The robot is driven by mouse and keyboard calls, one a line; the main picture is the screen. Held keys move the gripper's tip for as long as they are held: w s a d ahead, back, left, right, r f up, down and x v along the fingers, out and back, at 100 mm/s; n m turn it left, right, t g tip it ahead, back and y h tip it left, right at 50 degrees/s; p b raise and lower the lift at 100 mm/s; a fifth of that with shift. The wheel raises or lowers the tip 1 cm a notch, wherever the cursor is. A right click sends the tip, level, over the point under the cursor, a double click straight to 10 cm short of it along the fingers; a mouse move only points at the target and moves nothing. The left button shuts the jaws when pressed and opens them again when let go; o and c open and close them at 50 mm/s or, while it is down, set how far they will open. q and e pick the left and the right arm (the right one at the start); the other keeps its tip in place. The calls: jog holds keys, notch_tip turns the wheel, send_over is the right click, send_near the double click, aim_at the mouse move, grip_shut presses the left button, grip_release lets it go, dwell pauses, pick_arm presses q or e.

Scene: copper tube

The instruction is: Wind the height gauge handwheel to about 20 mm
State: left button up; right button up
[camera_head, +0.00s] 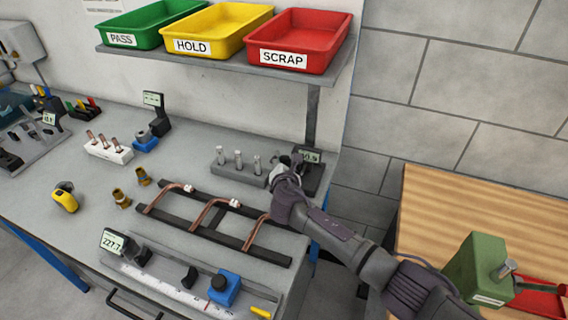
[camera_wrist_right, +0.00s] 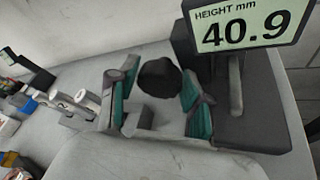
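The height gauge (camera_head: 312,178) stands at the bench's right end. Its display (camera_wrist_right: 247,25) reads HEIGHT mm 40.9 in the right wrist view. The black round handwheel (camera_wrist_right: 159,76) shows in the right wrist view, left of the gauge's dark body. My right gripper (camera_wrist_right: 158,98) has its two teal-padded fingers apart, one on each side of the handwheel; contact cannot be told. In the head view my right gripper (camera_head: 285,168) is at the gauge and hides the handwheel. My left gripper is not in view.
A grey block with several metal pins (camera_head: 238,168) stands just left of the gauge. A dark rack with copper tubes (camera_head: 208,215) lies in front. A shelf with PASS, HOLD and SCRAP trays (camera_head: 300,38) hangs above. A wooden table (camera_head: 450,215) is at the right.

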jog(key=c, duration=0.6)
jog(key=shift+r+n+p, duration=0.25)
jog(key=shift+n+p, duration=0.05)
jog(key=shift+p, duration=0.6)
jog(key=shift+c, duration=0.2)
jog(key=n+h+p, duration=0.1)
jog(key=p, duration=0.1)
jog(key=shift+g+p, duration=0.35)
jog(key=shift+g, duration=0.05)
jog(key=shift+n+g+h+p, duration=0.4)
jog(key=shift+n+h+p, duration=0.2)
jog(key=shift+n+p, duration=0.2)
jog(key=shift+f+n+g+h, duration=0.15)
jog(key=shift+n+g+h, duration=0.15)
jog(key=shift+n+h, duration=0.15)
jog(key=shift+n+p, duration=0.25)
jog(key=shift+p, duration=0.05)
